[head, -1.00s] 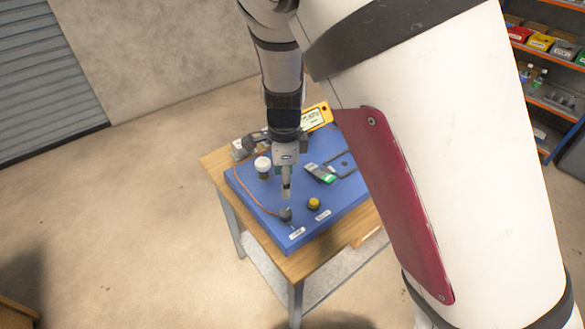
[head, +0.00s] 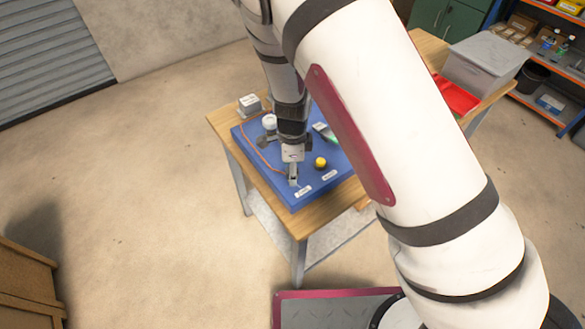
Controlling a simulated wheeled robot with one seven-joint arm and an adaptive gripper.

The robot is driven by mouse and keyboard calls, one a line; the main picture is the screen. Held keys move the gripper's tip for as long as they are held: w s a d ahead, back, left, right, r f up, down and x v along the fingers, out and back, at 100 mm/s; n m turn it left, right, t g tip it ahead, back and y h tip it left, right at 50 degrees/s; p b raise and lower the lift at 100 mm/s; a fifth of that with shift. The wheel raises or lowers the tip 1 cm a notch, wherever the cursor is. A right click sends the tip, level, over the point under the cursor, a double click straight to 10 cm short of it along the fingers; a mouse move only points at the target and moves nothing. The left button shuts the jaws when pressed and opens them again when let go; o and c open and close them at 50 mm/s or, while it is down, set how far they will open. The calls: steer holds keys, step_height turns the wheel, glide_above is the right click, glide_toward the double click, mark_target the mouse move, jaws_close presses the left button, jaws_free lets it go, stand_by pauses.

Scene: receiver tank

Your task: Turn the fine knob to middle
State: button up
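The blue panel (head: 248,134) lies on a small wooden table. My gripper (head: 294,181) points down at the panel's front left part, where a small grey knob stood in the earlier view. That knob is now mostly or wholly hidden by the fingers. A white label (head: 304,192) lies just in front of the fingers. A yellow knob (head: 320,162) stands to the right, apart from the gripper, with its own label (head: 330,175). The label words are too small to read, so I cannot tell which knob is the fine one. The finger gap cannot be made out.
A white round part (head: 269,121) and a dark part (head: 264,141) stand on the panel's left, near an orange cable (head: 262,158). A grey box (head: 249,105) sits behind. My arm covers the panel's right.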

steer(key=shift+f, duration=0.3)
steer(key=c, duration=1.1)
steer(key=shift+c, duration=0.2)
steer(key=shift+n, duration=0.3)
